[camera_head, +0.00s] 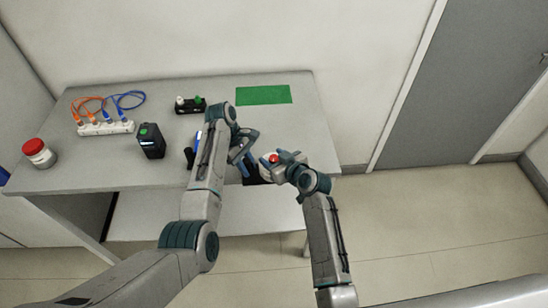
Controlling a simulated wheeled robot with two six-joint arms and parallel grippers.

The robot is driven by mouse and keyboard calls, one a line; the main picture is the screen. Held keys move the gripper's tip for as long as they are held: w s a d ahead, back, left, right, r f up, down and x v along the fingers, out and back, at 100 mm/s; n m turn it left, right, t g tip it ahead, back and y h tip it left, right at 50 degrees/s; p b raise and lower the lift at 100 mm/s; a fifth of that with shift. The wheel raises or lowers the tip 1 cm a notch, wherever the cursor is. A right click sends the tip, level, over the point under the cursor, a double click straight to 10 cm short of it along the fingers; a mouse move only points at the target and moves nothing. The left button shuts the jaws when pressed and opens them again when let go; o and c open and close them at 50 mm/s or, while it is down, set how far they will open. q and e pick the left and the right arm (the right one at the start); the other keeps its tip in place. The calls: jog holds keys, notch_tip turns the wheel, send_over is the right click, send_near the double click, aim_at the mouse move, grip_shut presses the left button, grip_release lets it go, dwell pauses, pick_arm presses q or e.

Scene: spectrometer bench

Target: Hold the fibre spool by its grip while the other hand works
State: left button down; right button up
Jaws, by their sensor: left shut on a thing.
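My left arm reaches over the bench, and its gripper (246,163) points down near the front right edge. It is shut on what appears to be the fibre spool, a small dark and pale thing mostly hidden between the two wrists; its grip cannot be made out. My right gripper (267,170) comes in from the right at the same place, close beside the left one. Its fingers are too small and covered to show whether they are open. A small red part (273,158) shows by the right wrist; I cannot tell what it belongs to.
The grey bench (100,171) carries a white strip (107,128) with orange and blue cables, a red-lidded jar (39,153), a black device (151,141), a black holder (190,107) with white and green knobs, and a green mat (263,95). Bare bench lies at front left.

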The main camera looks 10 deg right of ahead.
jog(key=v, duration=1.2)
jog(key=shift+f, duration=0.1)
jog(key=shift+f+t+y, duration=1.2)
jog(key=shift+f+t, duration=0.8)
jog(key=shift+f, duration=0.65)
jog(key=x, duration=1.1)
jog(key=shift+w, duration=0.1)
jog(key=c, duration=1)
